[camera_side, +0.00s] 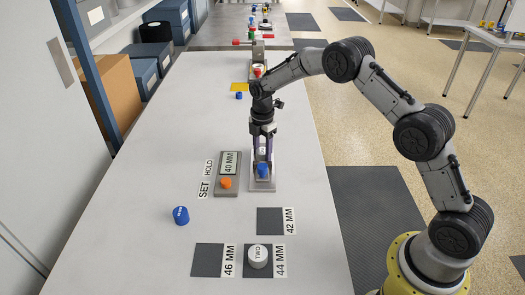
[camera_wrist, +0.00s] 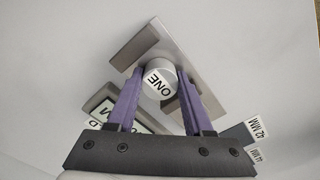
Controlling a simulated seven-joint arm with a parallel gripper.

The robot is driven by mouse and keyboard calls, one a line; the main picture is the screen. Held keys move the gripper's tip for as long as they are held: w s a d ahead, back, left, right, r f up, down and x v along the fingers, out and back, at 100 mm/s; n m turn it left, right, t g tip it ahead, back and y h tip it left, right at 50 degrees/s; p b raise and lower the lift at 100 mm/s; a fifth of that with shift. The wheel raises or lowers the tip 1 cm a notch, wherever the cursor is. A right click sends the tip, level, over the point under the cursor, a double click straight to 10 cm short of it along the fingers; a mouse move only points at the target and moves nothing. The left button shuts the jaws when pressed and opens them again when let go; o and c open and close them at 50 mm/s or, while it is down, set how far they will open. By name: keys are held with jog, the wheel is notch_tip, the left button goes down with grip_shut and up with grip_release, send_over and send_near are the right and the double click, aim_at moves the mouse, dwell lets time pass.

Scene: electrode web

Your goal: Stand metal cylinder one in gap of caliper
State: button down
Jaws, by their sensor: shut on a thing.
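Metal cylinder one, a pale round piece with "ONE" on its top (camera_wrist: 159,82), is between the purple fingers of my gripper (camera_side: 263,159) in the wrist view. My gripper points down and is shut on it. The grey caliper (camera_side: 262,187) lies below my gripper in the side view. In the wrist view the caliper (camera_wrist: 136,45) shows its jaws around the cylinder. The cylinder is over or in the gap; I cannot tell whether its base touches the caliper. A blue piece (camera_side: 263,170) shows in front of the fingers in the side view.
A display block reading "40 MM" (camera_side: 229,163) with an orange knob (camera_side: 226,183) stands left of the caliper. Cylinder two (camera_side: 258,256) is on the 44 MM mat. The 42 MM (camera_side: 269,221) and 46 MM (camera_side: 207,259) mats are empty.

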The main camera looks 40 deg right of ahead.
jog(key=c, duration=0.6)
grip_release()
jog(key=shift+f, duration=0.1)
